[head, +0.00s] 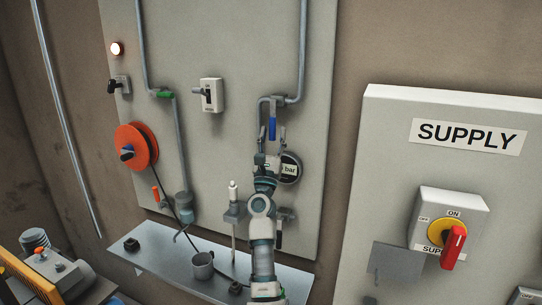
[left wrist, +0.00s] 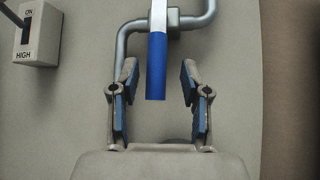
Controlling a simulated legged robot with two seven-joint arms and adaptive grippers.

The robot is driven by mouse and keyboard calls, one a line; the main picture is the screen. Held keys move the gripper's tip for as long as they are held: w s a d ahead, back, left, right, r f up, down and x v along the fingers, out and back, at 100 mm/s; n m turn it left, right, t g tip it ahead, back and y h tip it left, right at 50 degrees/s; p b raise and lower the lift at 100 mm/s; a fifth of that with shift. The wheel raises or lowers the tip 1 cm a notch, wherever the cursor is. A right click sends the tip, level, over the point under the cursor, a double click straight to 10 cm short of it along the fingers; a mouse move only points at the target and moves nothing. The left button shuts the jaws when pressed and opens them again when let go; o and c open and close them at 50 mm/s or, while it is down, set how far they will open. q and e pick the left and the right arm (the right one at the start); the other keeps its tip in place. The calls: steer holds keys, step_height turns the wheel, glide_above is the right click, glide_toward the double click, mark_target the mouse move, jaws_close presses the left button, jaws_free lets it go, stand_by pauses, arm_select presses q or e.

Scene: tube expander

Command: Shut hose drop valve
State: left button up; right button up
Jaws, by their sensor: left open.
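A valve with a blue lever (head: 272,128) sits on the bent grey pipe on the wall panel. The lever hangs straight down. In the left wrist view the blue lever (left wrist: 156,68) comes down from the top, between the two fingers. My left gripper (head: 272,140) is open around the lower part of the lever, with a visible gap on each side. The blue-padded fingers also show in the left wrist view (left wrist: 157,75). My own arm covers part of the panel below. My right gripper is not in view.
A round gauge marked bar (head: 289,169) is just right of my gripper. A switch box (head: 211,95), a green-handled valve (head: 164,94) and an orange reel (head: 136,147) are to the left. A metal shelf (head: 160,258) runs below. A SUPPLY cabinet (head: 385,150) stands right.

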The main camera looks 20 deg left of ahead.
arm_select(q)
steer(key=v, duration=1)
steer(key=shift+d, duration=0.3)
steer(key=shift+a+f, duration=0.15)
steer(key=shift+f, duration=0.05)
